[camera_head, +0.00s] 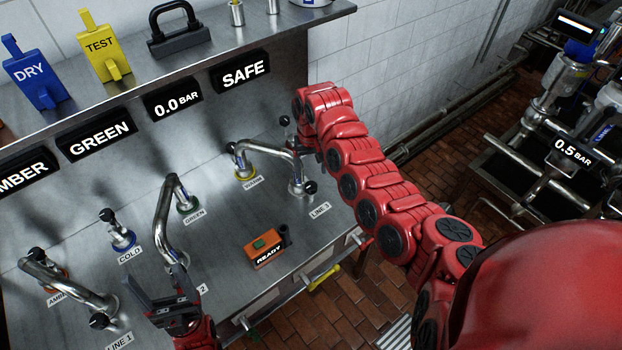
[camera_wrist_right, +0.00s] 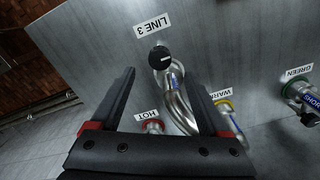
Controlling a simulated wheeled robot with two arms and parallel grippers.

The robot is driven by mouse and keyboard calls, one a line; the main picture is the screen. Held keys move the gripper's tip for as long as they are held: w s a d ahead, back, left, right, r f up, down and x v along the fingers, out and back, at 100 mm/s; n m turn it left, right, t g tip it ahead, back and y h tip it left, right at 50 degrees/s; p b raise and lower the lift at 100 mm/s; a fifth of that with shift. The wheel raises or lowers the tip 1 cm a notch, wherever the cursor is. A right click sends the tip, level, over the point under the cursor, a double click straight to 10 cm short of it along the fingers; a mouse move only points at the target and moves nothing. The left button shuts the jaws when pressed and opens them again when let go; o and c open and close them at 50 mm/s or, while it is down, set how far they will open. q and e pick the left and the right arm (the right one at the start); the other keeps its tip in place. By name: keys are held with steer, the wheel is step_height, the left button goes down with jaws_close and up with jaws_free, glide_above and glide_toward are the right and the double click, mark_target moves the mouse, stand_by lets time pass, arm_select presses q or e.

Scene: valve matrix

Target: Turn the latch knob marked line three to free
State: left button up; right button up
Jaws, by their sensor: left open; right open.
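The line three latch knob (camera_head: 310,187) is a black round knob at the foot of a bent steel pipe (camera_head: 270,150), beside the LINE 3 label (camera_head: 320,209). In the right wrist view the knob (camera_wrist_right: 159,57) shows a short pale mark on its face, and the LINE 3 label (camera_wrist_right: 152,25) appears upside down. My right gripper (camera_wrist_right: 161,77) is open and empty, its fingers apart with the knob ahead, between and beyond the tips. In the head view my red right arm mostly hides it. My left gripper (camera_head: 155,276) is open near the LINE 2 pipe (camera_head: 168,220).
The pipe's other end sits at the yellow-ringed WARM port (camera_head: 245,172). The HOT port (camera_wrist_right: 152,126) is close to my right fingers. An orange READY box (camera_head: 264,249) stands near the panel's front edge. A shelf with DRY and TEST tags (camera_head: 100,45) runs above.

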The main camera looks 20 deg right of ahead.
mark_target(311, 185)
step_height(311, 185, down, 7)
steer(key=shift+f+p, duration=0.1)
steer(key=shift+p, duration=0.55)
jaws_close()
